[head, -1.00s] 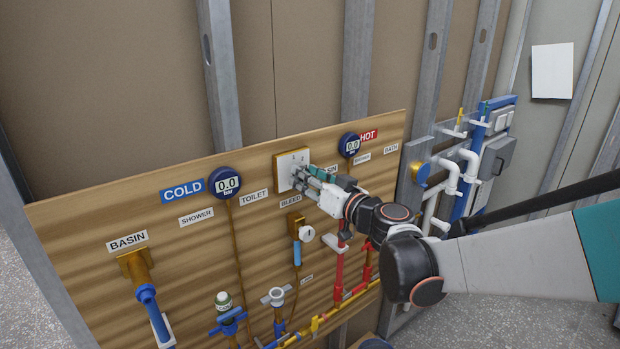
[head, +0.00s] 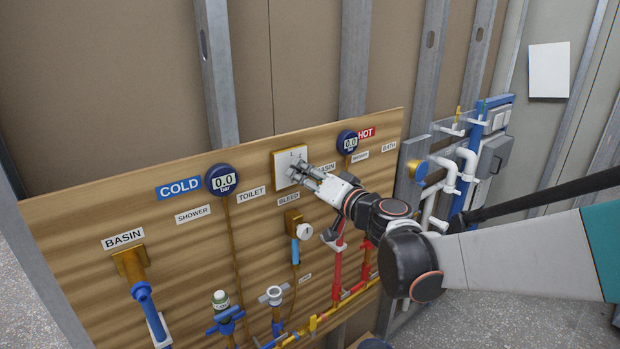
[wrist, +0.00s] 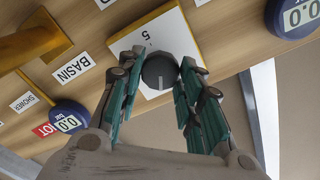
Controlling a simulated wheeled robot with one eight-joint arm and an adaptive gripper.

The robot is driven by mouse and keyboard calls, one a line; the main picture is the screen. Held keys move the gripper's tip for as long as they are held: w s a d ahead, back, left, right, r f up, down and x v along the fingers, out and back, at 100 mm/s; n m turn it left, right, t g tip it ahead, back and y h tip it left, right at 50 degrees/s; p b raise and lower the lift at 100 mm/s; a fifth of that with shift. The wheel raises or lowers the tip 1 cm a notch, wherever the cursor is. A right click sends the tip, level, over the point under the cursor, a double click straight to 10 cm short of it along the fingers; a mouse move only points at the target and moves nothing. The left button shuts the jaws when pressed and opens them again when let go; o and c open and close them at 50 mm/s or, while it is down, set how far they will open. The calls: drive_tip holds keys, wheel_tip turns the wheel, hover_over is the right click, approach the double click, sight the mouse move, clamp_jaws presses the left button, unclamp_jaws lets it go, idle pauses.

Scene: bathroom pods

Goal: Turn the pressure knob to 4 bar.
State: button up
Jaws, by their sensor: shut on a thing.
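The pressure knob (wrist: 160,70) is a round dark grey knob on a white square plate (wrist: 160,42) with a yellowish edge. In the wrist view my gripper (wrist: 158,70) has its two teal-padded fingers on either side of the knob, shut on it. A pale line on the knob points toward the bottom of that view, and a "5" is printed on the plate. In the head view the plate (head: 288,157) is on the wooden board, and my gripper (head: 298,172) covers the knob and part of the scale. The exact setting cannot be read.
The COLD gauge (head: 223,180) and the HOT gauge (head: 347,143) both read 0.0. A brass fitting with a white knob (head: 304,231) is below the plate. Pipes and valves (head: 228,310) line the lower board. A blue-framed pipe assembly (head: 470,150) stands at the right.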

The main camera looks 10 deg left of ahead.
drive_tip(key=m+b, duration=0.1)
drive_tip(key=m, duration=0.4)
drive_tip(key=shift+f+m, duration=0.1)
drive_tip(key=shift+m, duration=0.2)
drive_tip(key=m+b, duration=0.1)
drive_tip(key=m, duration=1.4)
drive_tip(key=shift+f+m, duration=0.15)
drive_tip(key=shift+m, duration=0.15)
drive_tip(key=o, duration=1.1)
drive_tip(key=shift+c, duration=0.2)
